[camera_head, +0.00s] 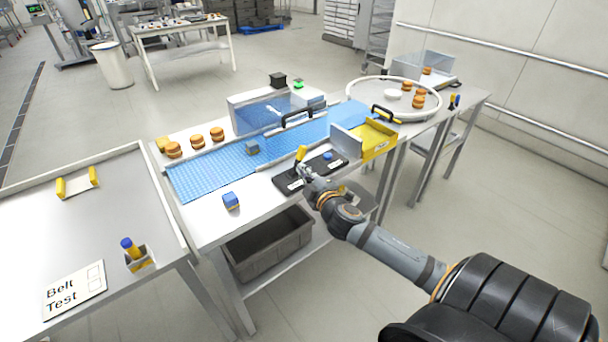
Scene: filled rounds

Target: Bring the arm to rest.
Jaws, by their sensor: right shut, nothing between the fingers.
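My right arm comes in from the lower right and reaches to the front edge of the conveyor table. My right gripper (302,168) is shut and empty, over the dark panel (318,172) at the table's front. A yellow-topped piece (301,152) shows just beyond the gripper; I cannot tell whether it touches it. A blue button (328,156) is on the panel right of the gripper. My left gripper is not in view.
A blue belt (215,172) carries a grey cube (252,147). A blue block (231,201) sits on the table's front left. A yellow tray (374,141) stands right of the panel. A grey bin (268,245) is below. The left table (60,235) has clear room.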

